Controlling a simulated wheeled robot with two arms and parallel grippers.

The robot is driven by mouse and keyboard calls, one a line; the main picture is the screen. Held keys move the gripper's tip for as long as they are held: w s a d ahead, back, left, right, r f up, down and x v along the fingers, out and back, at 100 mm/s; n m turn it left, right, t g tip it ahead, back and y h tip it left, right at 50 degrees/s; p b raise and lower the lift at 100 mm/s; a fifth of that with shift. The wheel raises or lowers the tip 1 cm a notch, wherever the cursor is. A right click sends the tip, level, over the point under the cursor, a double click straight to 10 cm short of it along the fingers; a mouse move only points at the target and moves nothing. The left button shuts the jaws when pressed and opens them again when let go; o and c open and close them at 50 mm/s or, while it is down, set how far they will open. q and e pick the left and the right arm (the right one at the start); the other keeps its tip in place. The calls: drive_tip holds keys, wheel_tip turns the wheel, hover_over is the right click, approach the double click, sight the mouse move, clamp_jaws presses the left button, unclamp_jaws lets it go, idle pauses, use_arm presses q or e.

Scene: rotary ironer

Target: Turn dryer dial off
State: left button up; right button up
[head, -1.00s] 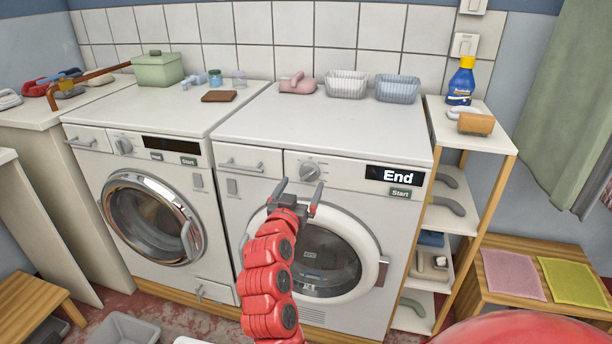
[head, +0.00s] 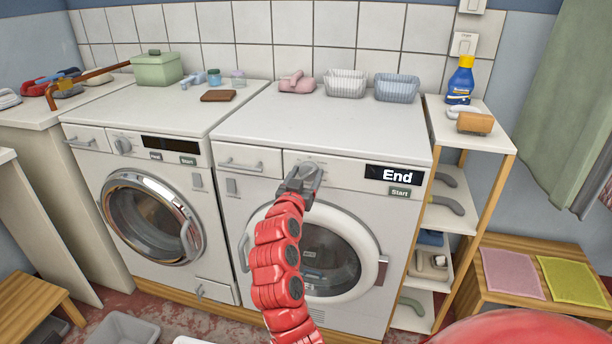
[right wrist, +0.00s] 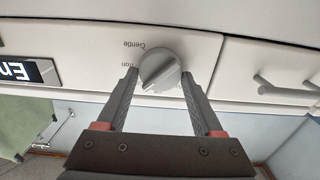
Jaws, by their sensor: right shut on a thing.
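The dryer (head: 345,122) is the white machine on the right, with a round door and a display reading "End" (head: 392,175). Its dial (right wrist: 160,68) is a round grey knob on the front panel. The right wrist view shows it upside down, with the words "Gentle" and "Iron" beside it. My right gripper (right wrist: 159,73) has one finger on each side of the dial and is shut on it. In the head view the right gripper (head: 304,174) mostly hides the dial. My left gripper is not in view.
A washer (head: 160,105) with its own dial (head: 123,146) stands to the left. The dryer drawer handle (head: 240,167) is beside the dial. The Start button (head: 399,192) is below the display. A shelf (head: 468,128) stands close on the right.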

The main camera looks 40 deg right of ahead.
drive_tip(key=c, duration=0.4)
drive_tip(key=shift+c, duration=0.2)
drive_tip(key=shift+n, duration=0.4)
drive_tip(key=n+p, duration=0.3)
drive_tip(key=n, duration=0.2)
drive_tip(key=shift+w+a, duration=0.1)
drive_tip(key=shift+a, duration=0.05)
drive_tip(key=shift+f+n+p, duration=0.1)
drive_tip(key=shift+n+p, duration=0.65)
drive_tip(key=shift+n, duration=0.75)
drive_tip(key=shift+f, duration=0.1)
drive_tip(key=o, duration=1.4)
drive_tip(key=shift+c, duration=0.2)
